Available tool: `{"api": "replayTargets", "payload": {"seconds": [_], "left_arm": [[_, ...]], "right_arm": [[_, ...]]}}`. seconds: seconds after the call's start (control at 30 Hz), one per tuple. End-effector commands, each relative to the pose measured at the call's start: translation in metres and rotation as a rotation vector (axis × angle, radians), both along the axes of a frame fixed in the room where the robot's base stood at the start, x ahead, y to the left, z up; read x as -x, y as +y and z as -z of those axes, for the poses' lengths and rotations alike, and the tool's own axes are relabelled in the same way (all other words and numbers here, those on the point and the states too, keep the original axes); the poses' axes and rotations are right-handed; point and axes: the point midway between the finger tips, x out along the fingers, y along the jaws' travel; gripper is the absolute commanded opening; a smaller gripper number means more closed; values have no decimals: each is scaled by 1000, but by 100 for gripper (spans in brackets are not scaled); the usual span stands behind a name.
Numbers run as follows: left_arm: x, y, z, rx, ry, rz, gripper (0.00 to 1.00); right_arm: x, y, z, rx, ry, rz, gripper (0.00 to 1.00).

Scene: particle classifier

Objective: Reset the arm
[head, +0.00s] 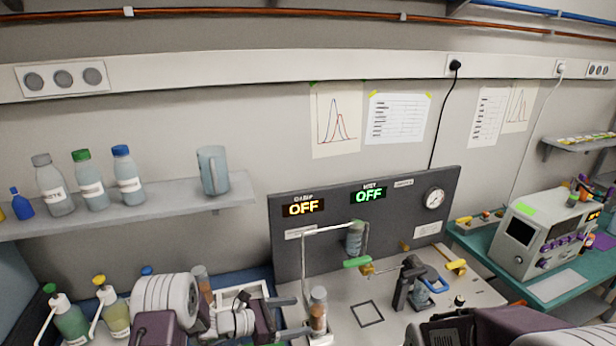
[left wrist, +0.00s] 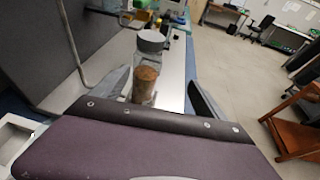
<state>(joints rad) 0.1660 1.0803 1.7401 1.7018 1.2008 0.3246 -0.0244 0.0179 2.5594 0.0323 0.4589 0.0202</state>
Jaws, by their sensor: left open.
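My left gripper (head: 299,316) reaches in from the lower left with its fingers apart. A clear vial with a grey cap and brown contents (head: 318,312) stands upright at its fingertips. In the left wrist view the vial (left wrist: 147,72) shows between the two spread fingers, with a gap on the right; whether the left finger touches it is unclear. Part of my right arm (head: 545,328) shows at the bottom right, and its fingertips cannot be made out. The classifier panel (head: 287,262) reads OFF on both displays. Another vial (head: 354,238) is mounted at the panel.
A bent metal tube (head: 303,258) rises close to the left gripper. A black clamp with a blue handle (head: 411,280) stands on the light base, beside a square outline (head: 367,314). Dispenser bottles (head: 70,318) stand at the lower left. A grey instrument (head: 540,238) stands at right.

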Motion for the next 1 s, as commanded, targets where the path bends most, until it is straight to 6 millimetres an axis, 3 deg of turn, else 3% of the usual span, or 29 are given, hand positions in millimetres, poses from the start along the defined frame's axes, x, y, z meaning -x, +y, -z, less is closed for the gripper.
{"api": "replayTargets", "payload": {"seconds": [0.03,0.13,0.27,0.47,0.57,0.67,0.7,0.8,0.9,1.0], "left_arm": [[-7,-5,-8,-6,-48,13,84],[-11,-12,-30,-15,-106,32,84],[1,-26,-52,-43,-165,97,84],[59,-42,-60,-198,-244,303,84],[107,-39,-46,-356,-301,468,84],[170,-12,-14,-609,-396,711,84],[195,8,1,-733,-447,829,84],[236,66,29,-1009,-581,1121,84],[253,111,42,-1180,-689,1364,84],[254,134,52,-1259,-772,1530,84]], "right_arm": [[0,0,14,0,2,0,48],[0,0,22,0,2,0,48],[0,0,34,0,2,0,48],[0,0,57,0,2,0,48],[0,0,72,0,2,0,48],[0,0,90,0,2,0,48],[0,0,96,0,2,0,48],[0,0,102,0,2,0,48],[0,0,98,0,2,0,48],[0,0,97,0,1,0,48]]}}
